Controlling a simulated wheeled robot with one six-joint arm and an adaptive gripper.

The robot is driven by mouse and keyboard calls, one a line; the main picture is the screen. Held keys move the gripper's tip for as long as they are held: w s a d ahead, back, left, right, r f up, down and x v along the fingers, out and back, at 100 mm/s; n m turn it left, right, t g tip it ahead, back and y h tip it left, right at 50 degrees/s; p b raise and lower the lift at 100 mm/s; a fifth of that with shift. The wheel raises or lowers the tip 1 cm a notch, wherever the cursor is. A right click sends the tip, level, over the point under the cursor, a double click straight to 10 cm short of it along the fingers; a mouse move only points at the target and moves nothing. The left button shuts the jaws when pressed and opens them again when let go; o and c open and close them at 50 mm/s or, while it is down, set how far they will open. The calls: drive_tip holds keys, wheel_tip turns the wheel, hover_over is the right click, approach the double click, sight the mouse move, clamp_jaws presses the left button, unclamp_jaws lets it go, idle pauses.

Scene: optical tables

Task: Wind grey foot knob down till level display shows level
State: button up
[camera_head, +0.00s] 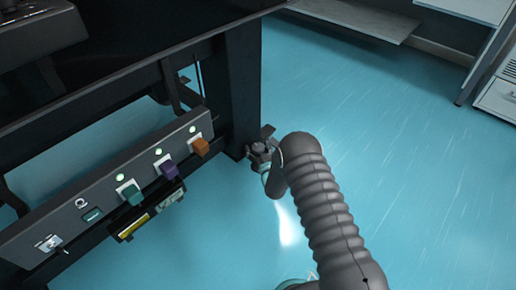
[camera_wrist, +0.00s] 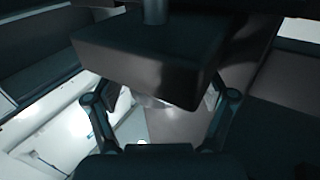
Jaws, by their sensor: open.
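My gripper (camera_head: 262,150) is beside the table's dark front leg (camera_head: 238,95) in the head view. In the wrist view my gripper (camera_wrist: 162,112) is open, one finger on each side of the picture. A dark block (camera_wrist: 140,58) with a short round post (camera_wrist: 155,12) above it fills the space in front of the fingers. A paler grey surface shows below the block, partly hidden; I cannot tell whether it is the grey foot knob. No knob can be made out for sure in the head view. A small teal screen (camera_head: 92,215) sits on the control panel; its reading is too small to tell.
The sloping grey panel (camera_head: 75,232) carries teal (camera_head: 132,194), purple (camera_head: 168,169) and orange (camera_head: 200,147) blocks, with lit green lamps, and a toggle switch (camera_head: 50,244). The dark table edge overhangs it. The blue floor (camera_head: 420,170) to the right is clear.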

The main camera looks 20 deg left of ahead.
drive_tip(key=c, duration=1.2)
drive_tip(key=shift+m+t+h, duration=0.3)
drive_tip(key=shift+m+h, duration=0.1)
drive_tip(key=shift+h, duration=0.1)
drive_tip(key=shift+a+m+t+h, duration=0.1)
drive_tip(key=shift+m+t+h, duration=0.45)
drive_tip(key=shift+h, duration=0.25)
drive_tip(key=m+h, duration=0.1)
drive_tip(key=h, duration=0.1)
drive_tip(key=m+t+h, duration=0.1)
drive_tip(key=m+h, duration=0.1)
drive_tip(key=shift+t+h, duration=0.25)
drive_tip(key=shift+h, duration=0.15)
drive_tip(key=shift+m+h, duration=1.95)
drive_tip(key=shift+h, duration=0.85)
drive_tip(key=shift+r, duration=0.1)
